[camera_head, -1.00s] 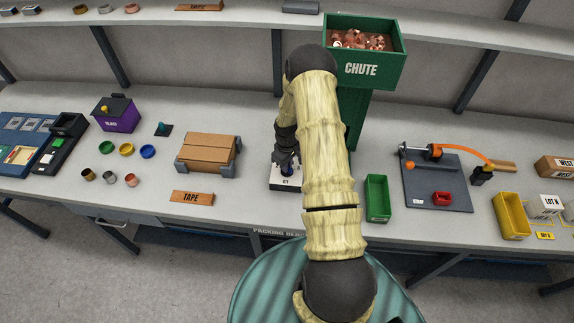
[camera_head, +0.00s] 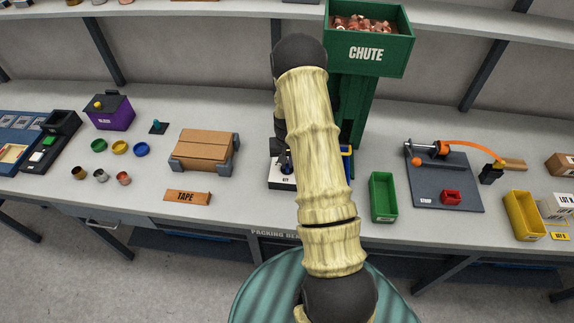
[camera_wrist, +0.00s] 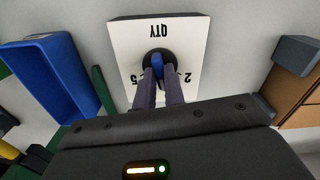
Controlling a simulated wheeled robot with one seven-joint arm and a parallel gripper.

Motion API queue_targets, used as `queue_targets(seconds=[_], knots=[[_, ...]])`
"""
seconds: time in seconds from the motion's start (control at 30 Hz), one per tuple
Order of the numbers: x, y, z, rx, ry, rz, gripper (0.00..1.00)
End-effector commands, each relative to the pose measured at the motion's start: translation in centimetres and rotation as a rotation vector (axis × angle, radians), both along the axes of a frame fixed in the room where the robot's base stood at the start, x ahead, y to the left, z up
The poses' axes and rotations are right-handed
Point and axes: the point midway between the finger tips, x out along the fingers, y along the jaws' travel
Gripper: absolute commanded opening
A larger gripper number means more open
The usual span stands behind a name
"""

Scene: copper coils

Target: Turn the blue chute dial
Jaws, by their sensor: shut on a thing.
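The blue dial (camera_wrist: 157,61) sits in a dark round base on a white plate marked QTY (camera_wrist: 190,35) in the wrist view. Digits 2 and 5 show beside the dial. My gripper (camera_wrist: 159,75) is shut on the dial, one finger on each side of it. The pointing direction of the dial is partly hidden by the fingers. In the head view the plate (camera_head: 281,184) shows left of my arm, and the arm hides much of the gripper. The green chute (camera_head: 366,55) with copper coils stands behind.
A blue tray (camera_wrist: 48,75) lies left of the plate in the wrist view. A brown box (camera_head: 203,147) is left of my arm in the head view. A green tray (camera_head: 383,197) and a dark board (camera_head: 462,190) lie to the right.

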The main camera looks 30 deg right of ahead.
Motion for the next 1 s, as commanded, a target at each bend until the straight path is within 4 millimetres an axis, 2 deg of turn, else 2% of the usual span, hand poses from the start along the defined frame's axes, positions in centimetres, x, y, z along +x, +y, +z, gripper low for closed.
queue_targets(seconds=[0.5, 0.7, 1.0], knots=[[0.05, 0.11, -0.07, 0.0, 0.0, -0.424, 0.0], [0.05, 0.13, 0.01, 0.001, 0.0, -0.503, 0.0], [0.06, 0.15, 0.07, 0.001, 0.0, -0.531, 0.0]])
